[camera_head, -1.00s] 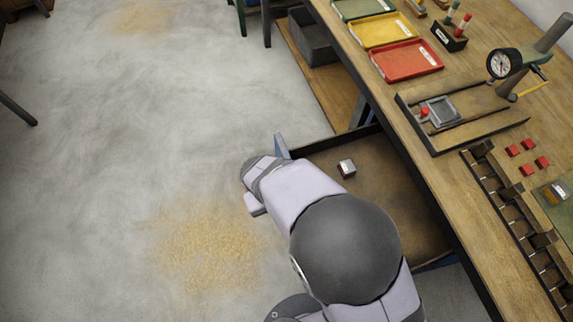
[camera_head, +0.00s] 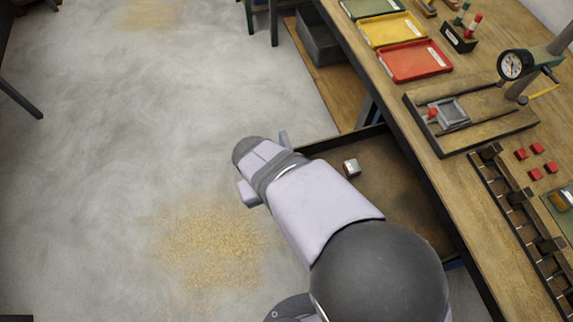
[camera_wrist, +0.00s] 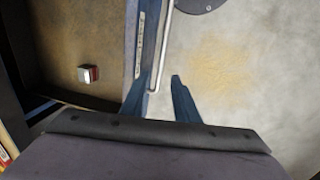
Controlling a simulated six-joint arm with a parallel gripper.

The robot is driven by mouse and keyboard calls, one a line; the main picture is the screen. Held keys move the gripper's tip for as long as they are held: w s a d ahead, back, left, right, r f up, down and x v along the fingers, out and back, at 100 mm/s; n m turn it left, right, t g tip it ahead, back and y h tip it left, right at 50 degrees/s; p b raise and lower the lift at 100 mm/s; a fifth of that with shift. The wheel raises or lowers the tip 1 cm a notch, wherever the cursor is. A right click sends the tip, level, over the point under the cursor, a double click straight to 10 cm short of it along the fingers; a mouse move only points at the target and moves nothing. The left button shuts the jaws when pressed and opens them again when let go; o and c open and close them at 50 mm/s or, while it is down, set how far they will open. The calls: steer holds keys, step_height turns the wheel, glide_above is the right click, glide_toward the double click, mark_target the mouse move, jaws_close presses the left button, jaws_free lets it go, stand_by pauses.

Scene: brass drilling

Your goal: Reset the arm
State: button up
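My gripper (camera_wrist: 160,80) is open in the wrist view, its two dark blue fingers apart with a gap between them. A silver bar handle (camera_wrist: 164,45) on the drawer front shows between and beyond the fingers; I cannot tell how near it is in depth. In the head view my arm reaches over the front of the open drawer (camera_head: 405,195), and its fingers are hidden. A small silver and red block (camera_head: 351,168) lies inside the drawer, and it also shows in the wrist view (camera_wrist: 88,73), left of the fingers.
The workbench (camera_head: 440,75) runs along the right, with a red tray (camera_head: 415,62), a yellow tray (camera_head: 392,30), a gauge stand (camera_head: 514,65), a dark slotted rack (camera_head: 515,215) and several red blocks (camera_head: 536,160). The floor (camera_head: 120,130) at left is open, with sawdust (camera_head: 215,250).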

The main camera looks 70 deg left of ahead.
steer(key=shift+s+r, duration=0.15)
steer(key=shift+r, duration=0.45)
steer(key=w+d+r+m, duration=0.2)
steer(key=w+d, duration=0.2)
steer(key=w, duration=0.3)
steer(key=w+d+r+m+g+p, duration=0.1)
steer(key=w+d+m, duration=0.15)
steer(key=w, duration=0.45)
steer(key=w+d+r+m, duration=0.2)
steer(key=w+d, duration=0.2)
steer(key=w, duration=0.3)
steer(key=w+d+r+m, duration=0.2)
steer(key=w+d+m, duration=0.4)
steer(key=d, duration=0.8)
steer(key=s+d+r+m+g+p, duration=0.1)
steer(key=d+m, duration=0.4)
steer(key=d, duration=1.3)
steer(key=shift+s+d+p, duration=0.2)
steer(key=shift+p, duration=0.25)
